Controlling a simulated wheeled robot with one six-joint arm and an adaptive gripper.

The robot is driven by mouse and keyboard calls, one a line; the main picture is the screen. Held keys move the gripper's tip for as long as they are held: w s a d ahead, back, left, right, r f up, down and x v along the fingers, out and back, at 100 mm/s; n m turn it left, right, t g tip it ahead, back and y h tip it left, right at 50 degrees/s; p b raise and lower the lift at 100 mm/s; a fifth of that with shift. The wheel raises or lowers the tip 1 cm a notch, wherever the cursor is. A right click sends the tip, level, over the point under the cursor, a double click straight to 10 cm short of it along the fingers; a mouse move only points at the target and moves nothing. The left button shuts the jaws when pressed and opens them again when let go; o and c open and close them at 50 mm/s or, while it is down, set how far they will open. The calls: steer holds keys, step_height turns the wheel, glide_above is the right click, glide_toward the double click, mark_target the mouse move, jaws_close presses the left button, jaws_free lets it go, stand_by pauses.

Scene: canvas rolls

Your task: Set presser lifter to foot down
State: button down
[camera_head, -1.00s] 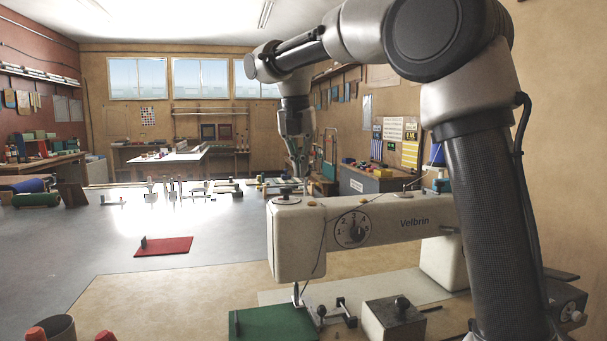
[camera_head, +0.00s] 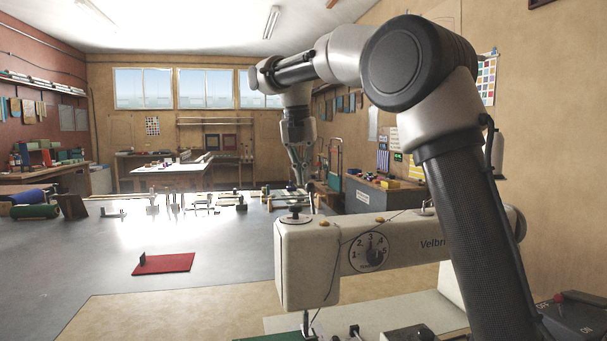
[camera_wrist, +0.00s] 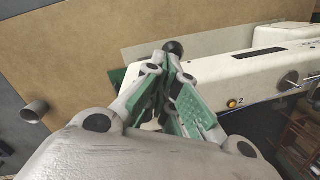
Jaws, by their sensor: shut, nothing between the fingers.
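The white sewing machine (camera_head: 400,240) stands in the front right of the head view, with its head at the left end. A numbered dial (camera_head: 370,252) is on its front. A thin metal bar (camera_head: 306,323) goes down under the head; the foot itself is cut off below. My gripper (camera_head: 300,180) hangs above and behind the machine head. In the wrist view my gripper (camera_wrist: 172,88) has its green-padded fingers together, with nothing held. A black ball knob (camera_wrist: 173,48) shows just beyond the fingertips. I cannot tell whether it is the presser lifter or touches the fingers.
A red mat (camera_head: 163,264) lies on the grey table (camera_head: 75,275), left of the machine. Several small metal parts stand along the far table edge. A switch box (camera_head: 580,315) is at the lower right. A metal cup (camera_wrist: 34,111) shows in the wrist view.

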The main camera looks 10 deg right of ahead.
stand_by(0.5)
steer(key=w+a+r, duration=0.1)
steer(key=a+r, duration=0.2)
steer(key=r, duration=0.8)
steer(key=shift+w, duration=0.35)
